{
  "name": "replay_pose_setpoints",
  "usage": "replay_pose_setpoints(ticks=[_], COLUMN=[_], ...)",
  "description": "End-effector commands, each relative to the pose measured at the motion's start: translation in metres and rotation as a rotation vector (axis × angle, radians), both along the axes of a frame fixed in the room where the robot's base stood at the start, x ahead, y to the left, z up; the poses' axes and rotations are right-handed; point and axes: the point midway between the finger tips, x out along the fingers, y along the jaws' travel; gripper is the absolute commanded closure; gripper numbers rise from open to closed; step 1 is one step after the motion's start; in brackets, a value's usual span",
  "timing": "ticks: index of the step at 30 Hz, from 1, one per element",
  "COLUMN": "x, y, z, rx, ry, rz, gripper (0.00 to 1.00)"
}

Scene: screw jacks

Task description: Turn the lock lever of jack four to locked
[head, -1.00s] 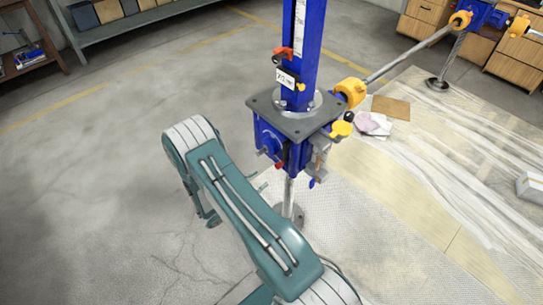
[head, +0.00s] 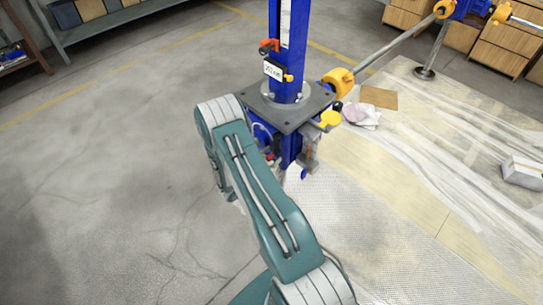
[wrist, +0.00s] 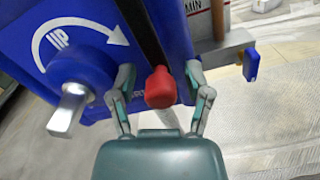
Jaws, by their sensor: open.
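The near jack (head: 288,110) has a blue column through a grey plate and a blue gear housing below. Its label is too small to read surely. In the wrist view, a red knob (wrist: 160,88) ends a dark bar or slot on the blue housing (wrist: 30,45); it looks like the lever's end. My gripper (wrist: 160,76) is open, with one finger on each side of the knob and visible gaps at both sides. In the head view, my arm hides the gripper and that knob.
A metal shaft stub (wrist: 68,110) sticks out left of my fingers, under a white "UP" arrow. A blue tab (wrist: 250,65) is at right. A yellow coupling (head: 338,82) and shaft lead to a second jack (head: 465,8). Plastic sheeting (head: 440,140) covers the floor at right.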

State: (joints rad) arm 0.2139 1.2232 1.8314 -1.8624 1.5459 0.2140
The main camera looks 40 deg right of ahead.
Motion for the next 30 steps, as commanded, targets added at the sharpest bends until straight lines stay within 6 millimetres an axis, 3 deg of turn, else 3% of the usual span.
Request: replay_pose_setpoints(ticks=[2,6,30], x=[-0.0001,-0.0001,-0.0008], y=[0.0001,0.0002,0.0041], z=[0.0000,0.0000,0.0004], rx=[0.000,0.000,-0.001], ry=[0.000,0.000,0.015], rz=[0.000,0.000,-0.003], gripper=[0.40,1.00,1.00])
